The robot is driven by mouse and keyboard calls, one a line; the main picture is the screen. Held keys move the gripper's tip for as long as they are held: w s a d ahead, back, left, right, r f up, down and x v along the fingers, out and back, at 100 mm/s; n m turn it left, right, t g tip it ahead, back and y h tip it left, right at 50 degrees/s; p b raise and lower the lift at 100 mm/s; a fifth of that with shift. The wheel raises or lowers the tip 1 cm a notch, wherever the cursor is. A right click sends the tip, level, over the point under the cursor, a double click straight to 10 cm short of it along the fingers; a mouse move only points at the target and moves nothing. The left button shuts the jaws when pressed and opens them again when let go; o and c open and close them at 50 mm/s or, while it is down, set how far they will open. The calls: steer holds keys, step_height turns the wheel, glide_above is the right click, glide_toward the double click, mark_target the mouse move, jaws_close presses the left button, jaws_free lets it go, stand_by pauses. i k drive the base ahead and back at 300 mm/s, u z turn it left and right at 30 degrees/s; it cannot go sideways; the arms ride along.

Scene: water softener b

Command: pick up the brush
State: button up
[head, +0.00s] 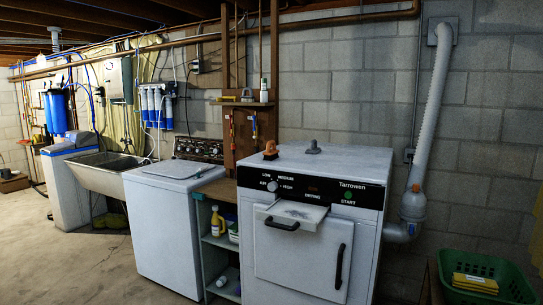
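I cannot clearly pick out a brush. A small orange-brown object (270,150) stands on the left of the white dryer's top, and its shape could be a brush, but it is too small to be sure. A small grey object (313,147) sits to its right, also unclear. Thin tools with coloured handles (254,126) hang on the brown board behind, too small to name. My gripper is not in view.
The white dryer (301,254) has its top drawer pulled out. A washer (165,228), sink (106,177) and low shelf with bottles (218,264) stand to the left. A green basket (515,283) is at the lower right. Concrete floor (70,268) is open at the left.

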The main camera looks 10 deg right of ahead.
mark_target(270, 154)
steer(key=u, duration=0.3)
steer(key=i, duration=0.8)
steer(key=u, duration=0.7)
steer(key=i, duration=0.6)
steer(key=u, duration=0.3)
